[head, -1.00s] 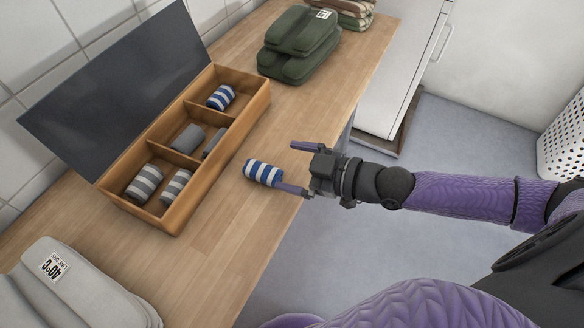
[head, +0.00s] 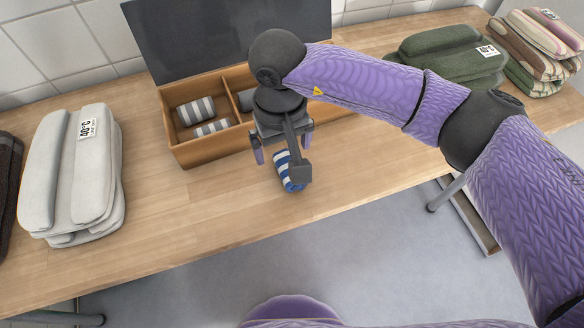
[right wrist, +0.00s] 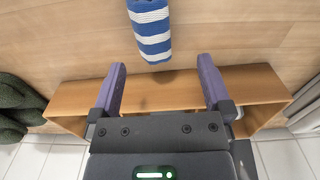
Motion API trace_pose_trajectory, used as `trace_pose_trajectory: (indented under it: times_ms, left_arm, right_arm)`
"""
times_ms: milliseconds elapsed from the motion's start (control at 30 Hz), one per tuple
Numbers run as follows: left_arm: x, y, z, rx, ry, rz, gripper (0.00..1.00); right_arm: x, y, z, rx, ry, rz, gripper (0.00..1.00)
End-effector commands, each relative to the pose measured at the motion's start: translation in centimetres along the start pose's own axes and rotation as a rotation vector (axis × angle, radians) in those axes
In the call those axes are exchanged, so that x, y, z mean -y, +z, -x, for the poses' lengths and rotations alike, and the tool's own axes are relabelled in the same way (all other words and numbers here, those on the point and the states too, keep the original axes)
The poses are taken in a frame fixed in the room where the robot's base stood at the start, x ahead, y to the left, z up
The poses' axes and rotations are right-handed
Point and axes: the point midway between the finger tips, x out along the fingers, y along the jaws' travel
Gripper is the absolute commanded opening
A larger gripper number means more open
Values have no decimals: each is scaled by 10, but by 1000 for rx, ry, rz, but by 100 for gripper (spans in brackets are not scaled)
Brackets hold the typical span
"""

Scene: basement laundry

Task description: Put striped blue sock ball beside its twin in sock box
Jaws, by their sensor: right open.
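The striped blue sock ball (head: 289,172), blue and white, lies on the wooden table in front of the sock box (head: 215,147). My right gripper (head: 279,164) is open and points down at it, partly covering it in the head view. In the right wrist view the sock ball (right wrist: 150,30) lies ahead of the open fingertips (right wrist: 162,65), roughly between their lines and not gripped. The box (right wrist: 160,95) also shows there. Its left compartment holds grey striped sock balls (head: 197,111). My arm hides the right compartment, so the blue twin is not visible now. My left gripper is out of view.
The box's dark lid (head: 225,35) stands open behind it. Light grey folded towels (head: 75,170) lie on the left, green ones (head: 450,57) and striped ones (head: 540,50) on the right.

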Motion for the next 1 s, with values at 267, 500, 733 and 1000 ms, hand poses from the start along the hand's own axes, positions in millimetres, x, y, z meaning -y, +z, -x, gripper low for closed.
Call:
trace_pose_trajectory:
  times_ms: [267, 500, 733, 1000]
  left_arm:
    - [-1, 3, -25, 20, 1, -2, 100]
    - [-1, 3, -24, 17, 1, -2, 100]
    - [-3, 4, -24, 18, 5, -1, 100]
    - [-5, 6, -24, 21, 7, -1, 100]
  right_arm:
    - [-5, 2, -62, 4, -5, -3, 100]
    - [-5, 2, -64, 0, -5, -4, 100]
    - [-5, 2, -64, 0, -5, -4, 58]
    - [-5, 2, -64, 0, -5, -4, 2]
